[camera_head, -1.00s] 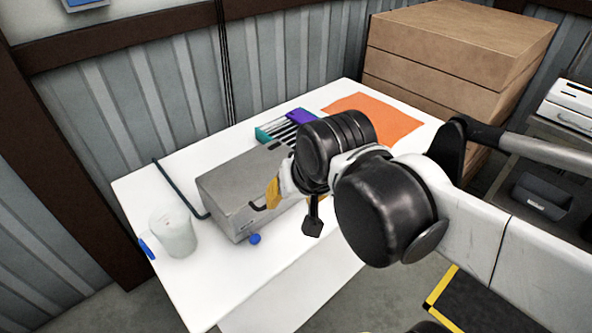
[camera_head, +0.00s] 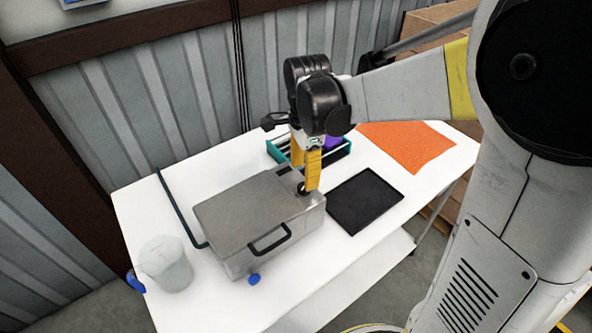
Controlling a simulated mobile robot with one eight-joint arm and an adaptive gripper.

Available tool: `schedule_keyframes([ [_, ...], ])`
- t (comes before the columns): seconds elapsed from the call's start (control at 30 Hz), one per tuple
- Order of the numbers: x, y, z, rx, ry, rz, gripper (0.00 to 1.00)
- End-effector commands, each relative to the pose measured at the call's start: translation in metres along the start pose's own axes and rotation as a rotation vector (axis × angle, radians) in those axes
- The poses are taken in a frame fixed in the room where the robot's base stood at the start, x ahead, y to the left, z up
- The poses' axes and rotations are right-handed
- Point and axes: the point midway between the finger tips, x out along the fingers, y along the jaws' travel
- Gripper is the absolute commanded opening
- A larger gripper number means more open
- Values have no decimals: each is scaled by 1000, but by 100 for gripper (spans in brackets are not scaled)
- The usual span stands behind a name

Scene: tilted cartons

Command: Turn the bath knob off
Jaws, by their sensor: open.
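The bath is a grey metal box (camera_head: 240,215) with a flat lid and a black handle (camera_head: 269,240) on its front, standing on the white table. A small dark round knob (camera_head: 301,189) shows at the right end of its top, partly hidden by a finger. My gripper (camera_head: 304,177) points down over that end, its yellow fingers apart, one in front of the other. The fingertips are at or just above the knob; I cannot tell whether they touch it. A blue knob-like part (camera_head: 254,279) sits low at the bath's front.
A translucent beaker (camera_head: 166,263) stands left of the bath on the white table (camera_head: 335,258). A teal rack (camera_head: 338,153) is close behind my gripper. A black tray (camera_head: 366,200) and an orange mat (camera_head: 408,145) lie to the right. A dark hose runs behind the beaker.

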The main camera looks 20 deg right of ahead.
Motion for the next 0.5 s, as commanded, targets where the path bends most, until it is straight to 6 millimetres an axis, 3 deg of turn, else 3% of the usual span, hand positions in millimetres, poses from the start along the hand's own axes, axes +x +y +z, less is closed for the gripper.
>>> schedule_keyframes([
  [0.03,14,0,0,0,0,0,53],
  [0.2,42,0,0,-1,0,-1,53],
  [0.5,56,0,0,-2,0,-1,53],
])
